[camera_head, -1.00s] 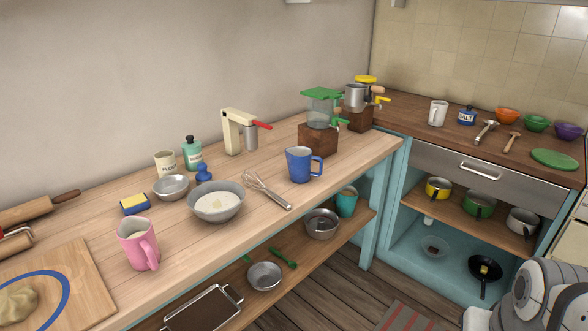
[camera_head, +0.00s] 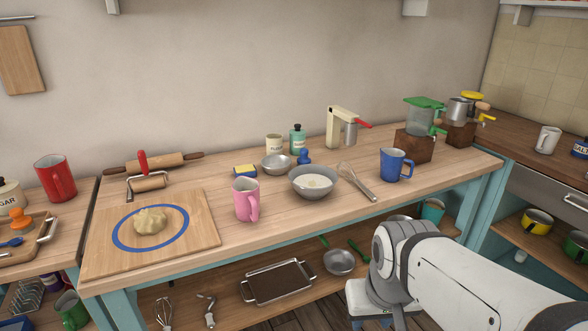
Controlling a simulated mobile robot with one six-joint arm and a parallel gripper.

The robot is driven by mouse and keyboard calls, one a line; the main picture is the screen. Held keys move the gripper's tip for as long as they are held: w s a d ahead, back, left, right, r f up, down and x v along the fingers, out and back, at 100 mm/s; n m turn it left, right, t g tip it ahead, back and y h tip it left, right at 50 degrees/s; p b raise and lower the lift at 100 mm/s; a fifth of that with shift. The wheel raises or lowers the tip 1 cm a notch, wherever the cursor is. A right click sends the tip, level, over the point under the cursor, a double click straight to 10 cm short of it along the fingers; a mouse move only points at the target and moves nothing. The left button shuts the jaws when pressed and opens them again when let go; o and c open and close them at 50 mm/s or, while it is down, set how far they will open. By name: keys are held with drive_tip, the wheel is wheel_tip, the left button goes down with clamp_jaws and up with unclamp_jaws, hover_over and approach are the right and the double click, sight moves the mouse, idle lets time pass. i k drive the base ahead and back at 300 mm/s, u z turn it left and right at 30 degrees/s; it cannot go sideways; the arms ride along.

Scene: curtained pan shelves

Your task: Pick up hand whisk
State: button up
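A whisk (camera_head: 357,182) with wire loops and a grey handle lies on the wooden counter. It is between the grey bowl of pale mixture (camera_head: 314,182) and the blue mug (camera_head: 396,165), its handle pointing to the front right. A second whisk (camera_head: 164,314) lies on the lower shelf at the bottom left, cut off by the frame edge. My white and grey arm reaches in from the lower right, in front of the counter. My gripper's fingers do not show.
A pink mug (camera_head: 245,199) stands left of the bowl, near the front edge. A cutting board (camera_head: 195,215) with dough (camera_head: 150,221) is further left. A baking tray (camera_head: 278,281) and a small pan (camera_head: 340,262) are on the lower shelf.

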sight(359, 184)
drive_tip(key=i, duration=1)
drive_tip(key=u, duration=0.05)
